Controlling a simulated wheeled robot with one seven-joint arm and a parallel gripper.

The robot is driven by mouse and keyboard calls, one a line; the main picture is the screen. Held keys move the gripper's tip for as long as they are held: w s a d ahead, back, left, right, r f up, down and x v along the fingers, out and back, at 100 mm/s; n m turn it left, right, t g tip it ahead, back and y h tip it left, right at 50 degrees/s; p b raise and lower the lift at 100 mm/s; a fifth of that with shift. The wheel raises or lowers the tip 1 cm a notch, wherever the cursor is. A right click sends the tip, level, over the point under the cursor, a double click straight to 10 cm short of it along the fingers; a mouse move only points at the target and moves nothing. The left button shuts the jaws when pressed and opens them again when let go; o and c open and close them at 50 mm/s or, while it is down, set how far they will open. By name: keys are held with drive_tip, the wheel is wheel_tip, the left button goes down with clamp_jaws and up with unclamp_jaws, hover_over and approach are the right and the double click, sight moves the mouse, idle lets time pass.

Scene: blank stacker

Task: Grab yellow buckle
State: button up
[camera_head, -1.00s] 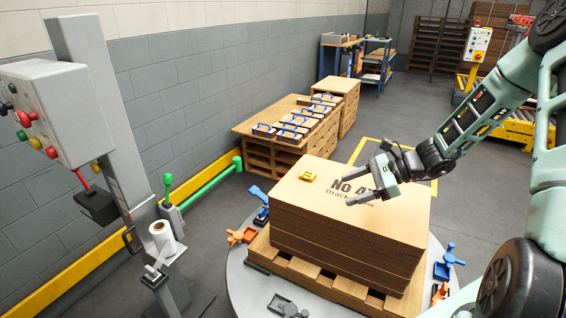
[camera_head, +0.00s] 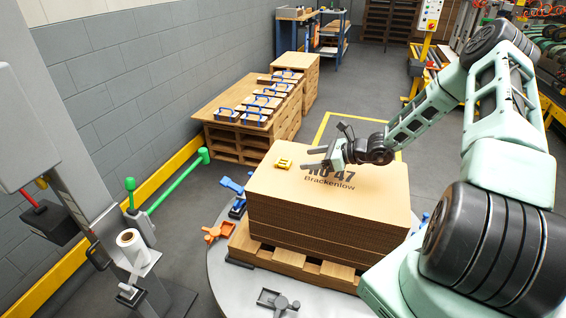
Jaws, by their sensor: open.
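The yellow buckle (camera_head: 284,163) lies on top of the cardboard stack (camera_head: 262,185), near its back left corner. The stack's top is printed "No 47 Brackenlow". My gripper (camera_head: 312,158) is just above the stack, to the right of the buckle. The gripper is open and empty. Its exact height above the cardboard is hard to tell.
The stack rests on a wooden pallet (camera_head: 285,256) on a round grey turntable (camera_head: 230,285). An orange clamp (camera_head: 217,232) and a blue clamp (camera_head: 232,186) stand at its left. A grey control post (camera_head: 84,170) and a paper roll (camera_head: 130,242) stand further left.

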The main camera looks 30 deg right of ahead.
sight(284, 161)
drive_tip(key=x, duration=0.3)
drive_tip(key=shift+p+x, duration=0.75)
drive_tip(key=shift+x, duration=2.05)
drive_tip(key=shift+a+r, duration=0.1)
drive_tip(key=shift+r, duration=0.05)
drive_tip(key=c, duration=1)
